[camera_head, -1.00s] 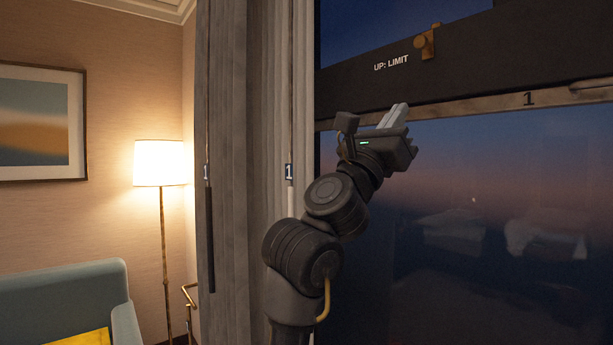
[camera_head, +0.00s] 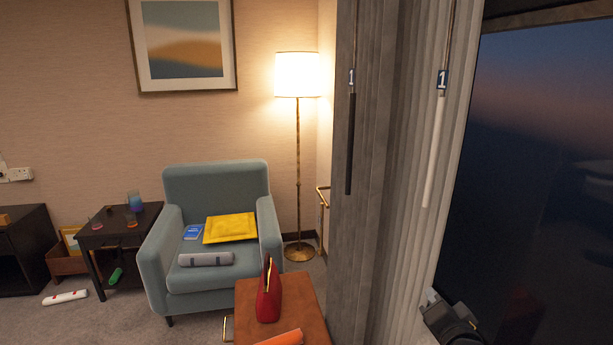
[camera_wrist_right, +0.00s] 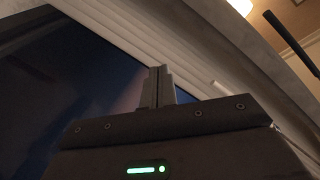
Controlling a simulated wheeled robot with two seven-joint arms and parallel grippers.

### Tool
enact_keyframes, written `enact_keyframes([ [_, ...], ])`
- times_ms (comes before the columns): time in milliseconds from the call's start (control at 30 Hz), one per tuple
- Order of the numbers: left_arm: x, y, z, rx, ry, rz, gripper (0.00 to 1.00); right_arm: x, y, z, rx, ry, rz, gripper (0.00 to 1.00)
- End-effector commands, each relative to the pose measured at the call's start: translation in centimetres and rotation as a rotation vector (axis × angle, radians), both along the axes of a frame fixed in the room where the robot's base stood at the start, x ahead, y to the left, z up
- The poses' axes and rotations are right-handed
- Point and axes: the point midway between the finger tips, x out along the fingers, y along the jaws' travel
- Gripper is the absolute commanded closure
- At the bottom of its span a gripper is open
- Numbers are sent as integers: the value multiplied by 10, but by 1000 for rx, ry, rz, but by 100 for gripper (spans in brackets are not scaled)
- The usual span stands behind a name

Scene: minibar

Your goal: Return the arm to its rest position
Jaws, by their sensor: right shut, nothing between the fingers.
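My right gripper (camera_head: 432,297) shows at the lower right edge of the head view, in front of the grey curtain (camera_head: 385,180) and beside the dark window (camera_head: 530,150). Only its upper part is in the picture; the rest of the arm is cut off. In the right wrist view its two fingers (camera_wrist_right: 158,82) are together and hold nothing. Window glass and pale curtain folds lie behind them. My left gripper is in neither view.
Two curtain wands, one black (camera_head: 350,145) and one white (camera_head: 433,150), hang by the curtain. A brown table (camera_head: 310,290) with a red bag (camera_head: 269,295) stands at the bottom middle. A blue-grey armchair (camera_head: 215,185) and floor lamp (camera_head: 298,75) stand behind.

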Motion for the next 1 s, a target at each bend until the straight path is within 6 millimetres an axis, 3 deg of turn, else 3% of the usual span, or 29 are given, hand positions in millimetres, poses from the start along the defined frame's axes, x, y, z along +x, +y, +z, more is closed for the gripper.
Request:
enact_keyframes([
  [33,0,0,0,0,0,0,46,-21,4,-38,-77,111,40,100],
  [100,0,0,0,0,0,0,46,-53,11,-86,-185,263,112,100],
  [200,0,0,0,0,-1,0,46,-106,18,-144,-329,465,225,100],
  [300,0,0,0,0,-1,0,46,-155,22,-184,-441,626,336,100],
  [500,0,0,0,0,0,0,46,-237,25,-231,-586,851,522,100],
  [733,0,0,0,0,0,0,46,-318,25,-258,-702,1044,718,100],
  [767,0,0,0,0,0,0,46,-324,25,-263,-710,1061,735,100],
  [1000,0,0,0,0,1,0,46,-304,28,-343,-698,1081,742,100],
])
